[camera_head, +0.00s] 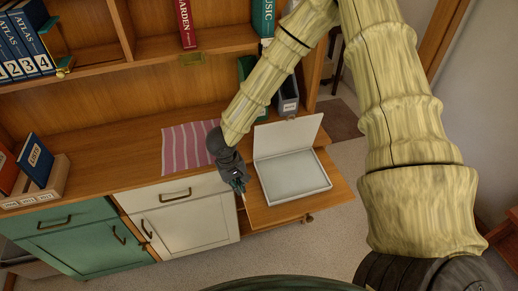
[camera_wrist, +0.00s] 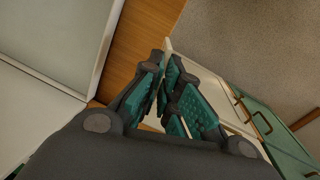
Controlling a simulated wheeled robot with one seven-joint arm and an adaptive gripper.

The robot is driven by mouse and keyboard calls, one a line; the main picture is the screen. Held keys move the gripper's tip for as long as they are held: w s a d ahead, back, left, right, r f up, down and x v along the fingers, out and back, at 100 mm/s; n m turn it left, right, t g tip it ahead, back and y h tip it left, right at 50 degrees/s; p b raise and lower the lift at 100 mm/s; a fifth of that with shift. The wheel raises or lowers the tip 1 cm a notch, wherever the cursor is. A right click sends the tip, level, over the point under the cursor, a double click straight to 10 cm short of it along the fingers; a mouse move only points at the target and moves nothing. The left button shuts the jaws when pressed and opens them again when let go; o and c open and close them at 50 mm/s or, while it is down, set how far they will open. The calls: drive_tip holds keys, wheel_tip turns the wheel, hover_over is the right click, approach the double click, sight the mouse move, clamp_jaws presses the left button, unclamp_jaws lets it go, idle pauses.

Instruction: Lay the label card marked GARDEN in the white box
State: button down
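The white box (camera_head: 293,176) stands open on a pull-out wooden board (camera_head: 262,214), its lid raised at the back. Its inside looks empty. In the wrist view part of it shows at the left edge (camera_wrist: 40,115). My gripper (camera_head: 240,187) hangs just left of the box, by the counter's front edge, pointing down. In the wrist view its teal-padded fingers (camera_wrist: 165,62) are close together. A pale patch shows between them, but I cannot tell whether it is a card or the cabinet behind. I cannot make out any card marked GARDEN.
A pink striped cloth (camera_head: 187,149) lies on the counter left of my gripper. White (camera_head: 190,222) and green (camera_head: 72,236) cabinets are below. A grey file holder (camera_head: 287,98) stands behind the lid. A red book (camera_head: 186,22) lettered "ARDEN" is on the shelf.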

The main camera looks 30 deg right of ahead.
drive_tip(key=w+d+r+m+g+h+p, duration=0.1)
drive_tip(key=d+r+g+h, duration=0.1)
drive_tip(key=d+r+h, duration=0.6)
wheel_tip(320, 180, up, 2)
drive_tip(key=shift+w+d+r+m+g+h, duration=0.1)
drive_tip(key=shift+w+d+m+g+h, duration=0.25)
drive_tip(key=shift+d, duration=0.25)
drive_tip(key=shift+s+r+p, duration=0.1)
drive_tip(key=shift+r+p, duration=0.05)
drive_tip(key=shift+p, duration=0.65)
drive_tip(key=shift+s+d+f+b, duration=0.2)
drive_tip(key=shift+d+f, duration=0.4)
drive_tip(key=shift+f, duration=0.85)
drive_tip(key=shift+s+d+f+b, duration=0.1)
drive_tip(key=shift+d+f+b, duration=0.4)
drive_tip(key=shift+f, duration=0.95)
drive_tip(key=shift+s+d+f+b, duration=0.15)
drive_tip(key=shift+d+f, duration=0.6)
drive_tip(key=shift+f, duration=0.7)
drive_tip(key=shift+s+d+f+b, duration=0.15)
drive_tip(key=shift+d+f, duration=0.1)
drive_tip(key=shift+f, duration=0.75)
drive_tip(key=shift+w+d+f+b, duration=0.1)
drive_tip(key=shift+d+f+b, duration=0.1)
drive_tip(key=shift+f, duration=0.8)
